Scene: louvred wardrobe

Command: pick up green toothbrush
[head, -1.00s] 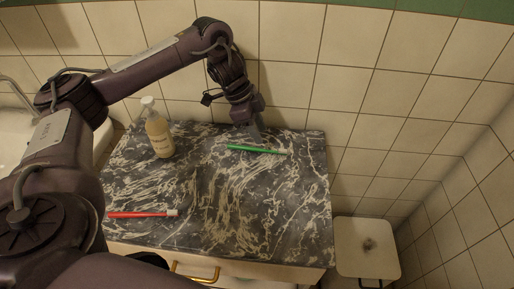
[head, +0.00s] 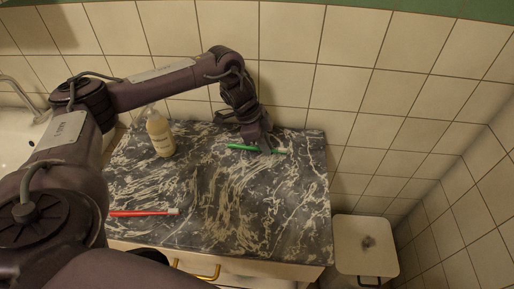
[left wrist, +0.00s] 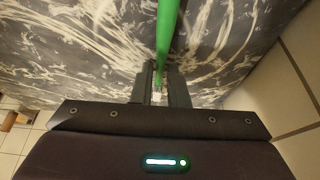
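The green toothbrush (head: 241,147) lies near the back of the dark marbled counter top. My left gripper (head: 267,149) is down over its right part, near the pale head end. In the left wrist view the toothbrush (left wrist: 166,35) runs down the picture and passes between the two close fingers of my left gripper (left wrist: 161,85). The gap between the fingers is narrow, and I cannot tell whether both press on the brush. The toothbrush still appears to rest at counter level. My right gripper is not in view.
A soap pump bottle (head: 160,135) stands at the back left of the counter (head: 215,200). A red toothbrush (head: 143,213) lies at the front left. A tiled wall (head: 285,60) rises behind. A white lidded bin (head: 364,246) stands at the right. The counter's middle is clear.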

